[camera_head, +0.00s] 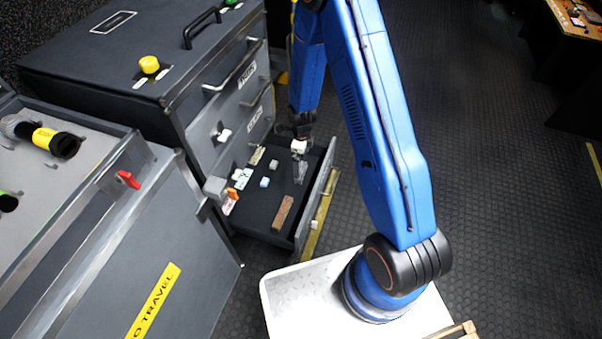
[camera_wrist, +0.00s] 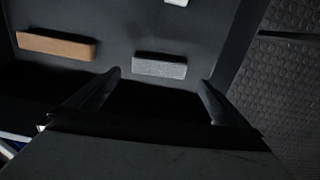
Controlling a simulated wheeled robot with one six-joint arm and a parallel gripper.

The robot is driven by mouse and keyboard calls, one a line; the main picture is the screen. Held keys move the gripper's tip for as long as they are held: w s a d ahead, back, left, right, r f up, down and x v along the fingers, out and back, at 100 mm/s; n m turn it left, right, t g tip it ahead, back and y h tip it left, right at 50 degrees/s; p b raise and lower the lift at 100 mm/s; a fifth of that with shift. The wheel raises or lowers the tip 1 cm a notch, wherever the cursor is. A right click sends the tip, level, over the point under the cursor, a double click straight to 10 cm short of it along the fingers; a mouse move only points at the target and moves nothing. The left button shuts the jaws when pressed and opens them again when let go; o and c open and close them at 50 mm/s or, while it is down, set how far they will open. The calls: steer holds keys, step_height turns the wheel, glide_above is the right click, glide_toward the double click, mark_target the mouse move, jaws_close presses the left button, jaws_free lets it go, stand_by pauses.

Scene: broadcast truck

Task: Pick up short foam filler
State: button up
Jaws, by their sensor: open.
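In the wrist view a short grey block (camera_wrist: 159,66), which looks like the short foam filler, lies on the dark drawer floor. It sits just beyond and between the two fingertips, not held. My gripper (camera_wrist: 160,80) is open, with a finger to either side of the block's line. In the head view my gripper (camera_head: 300,172) points down into the open drawer near its right side. There I cannot tell the grey block apart from the fingers.
The open drawer (camera_head: 254,213) also holds a brown block (camera_head: 282,213), which shows left of the grey one in the wrist view (camera_wrist: 56,45). Several small pieces lie at the drawer's left and back. The drawer front (camera_head: 316,205) rises close to the gripper's right.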

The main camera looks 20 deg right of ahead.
mark_target(302, 170)
steer(key=shift+s+d+f, duration=0.1)
steer(key=shift+s+f, duration=0.05)
steer(key=shift+f, duration=3.35)
steer(key=c, duration=0.9)
